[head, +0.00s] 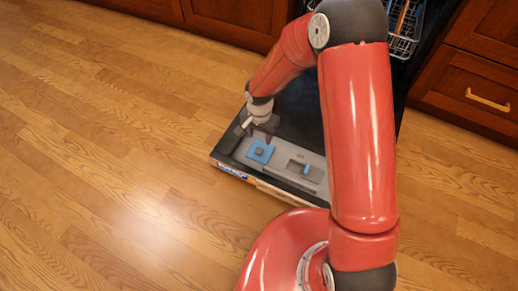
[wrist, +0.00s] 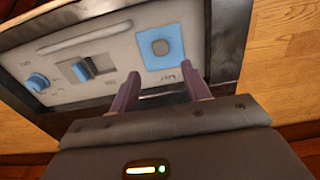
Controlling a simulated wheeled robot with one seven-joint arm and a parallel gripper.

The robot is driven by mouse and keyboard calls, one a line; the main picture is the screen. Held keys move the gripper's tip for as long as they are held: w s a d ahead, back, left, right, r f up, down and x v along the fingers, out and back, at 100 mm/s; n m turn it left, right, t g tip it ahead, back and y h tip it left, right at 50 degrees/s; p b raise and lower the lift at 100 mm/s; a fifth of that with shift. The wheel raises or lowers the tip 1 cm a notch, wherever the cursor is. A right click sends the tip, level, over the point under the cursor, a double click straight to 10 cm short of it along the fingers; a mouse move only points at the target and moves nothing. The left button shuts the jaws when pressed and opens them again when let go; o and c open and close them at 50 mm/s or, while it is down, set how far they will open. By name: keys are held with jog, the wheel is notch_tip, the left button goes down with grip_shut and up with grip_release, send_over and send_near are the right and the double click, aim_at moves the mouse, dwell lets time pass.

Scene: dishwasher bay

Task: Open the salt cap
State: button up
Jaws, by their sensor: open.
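The salt cap appears to be the blue square (head: 261,151) with a small grey knob at its centre, on the inner panel of the lowered dishwasher door. My gripper (head: 258,131) is over the door panel, just beyond the blue square in the head view. In the wrist view my gripper (wrist: 159,76) has its two dark fingers spread apart with nothing between them. The knob is apart from both fingers. I cannot tell the exact height of the fingers above the panel.
A dispenser tray (head: 304,171) with a small blue latch is beside the blue square. The wrist view also shows a blue dial (wrist: 38,82) farther left. A dish rack (head: 403,42) is at the back. Wooden floor (head: 110,150) is clear on the left.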

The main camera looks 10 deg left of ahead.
aim_at(259, 151)
notch_tip(259, 151, down, 8)
jog(key=shift+a+f+b, duration=0.1)
jog(key=shift+b, duration=0.6)
grip_shut()
